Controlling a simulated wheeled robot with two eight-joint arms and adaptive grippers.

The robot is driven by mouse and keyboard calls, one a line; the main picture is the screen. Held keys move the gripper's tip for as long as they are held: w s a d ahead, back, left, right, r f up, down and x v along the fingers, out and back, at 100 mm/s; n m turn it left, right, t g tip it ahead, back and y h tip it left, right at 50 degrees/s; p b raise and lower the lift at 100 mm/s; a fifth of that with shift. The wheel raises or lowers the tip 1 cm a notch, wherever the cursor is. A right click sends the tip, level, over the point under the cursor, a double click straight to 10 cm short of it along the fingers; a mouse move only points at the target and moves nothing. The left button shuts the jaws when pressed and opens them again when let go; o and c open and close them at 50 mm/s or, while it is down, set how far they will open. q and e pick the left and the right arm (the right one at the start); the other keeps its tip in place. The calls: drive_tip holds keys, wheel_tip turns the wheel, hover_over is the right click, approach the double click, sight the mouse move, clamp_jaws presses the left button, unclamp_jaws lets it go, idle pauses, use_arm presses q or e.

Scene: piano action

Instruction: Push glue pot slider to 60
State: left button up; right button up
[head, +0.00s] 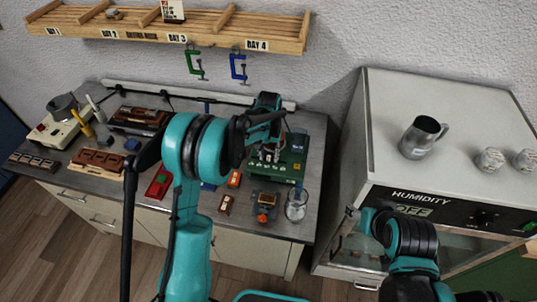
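The cream unit with a grey round pot (62,106) stands at the far left of the bench and looks like the glue pot. Its slider is too small to make out. My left gripper (268,153) is over the right part of the bench, at the green device (290,168), far to the right of the pot. Its fingers are small and partly hidden by my arm, so I cannot tell open from shut. My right gripper (349,218) is in front of the humidity cabinet, mostly hidden and unclear.
Wooden blocks (97,160), a red box (158,184) and a glass jar (296,205) are on the bench (140,190). The humidity cabinet (460,130), with a metal jug (423,137) on top, stands at the right. A wooden shelf (220,42) and clamps hang above.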

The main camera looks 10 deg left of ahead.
sight(269, 157)
use_arm(q)
wheel_tip(269, 157, up, 12)
idle(0.6)
drive_tip(key=s+a+r+t+b, duration=0.2)
drive_tip(key=s+r+b, duration=0.1)
drive_tip(key=s, duration=0.4)
drive_tip(key=s+a+f+t+b, duration=0.2)
drive_tip(key=s+f+b, duration=0.1)
drive_tip(key=s, duration=0.6)
drive_tip(key=s+a+f+t+b, duration=0.2)
drive_tip(key=s+f+t+b, duration=0.1)
drive_tip(key=s, duration=0.7)
drive_tip(key=shift+s+f, duration=0.3)
drive_tip(key=shift+f, duration=0.45)
drive_tip(key=shift+a, duration=0.1)
drive_tip(key=shift+c, duration=0.2)
idle(1.3)
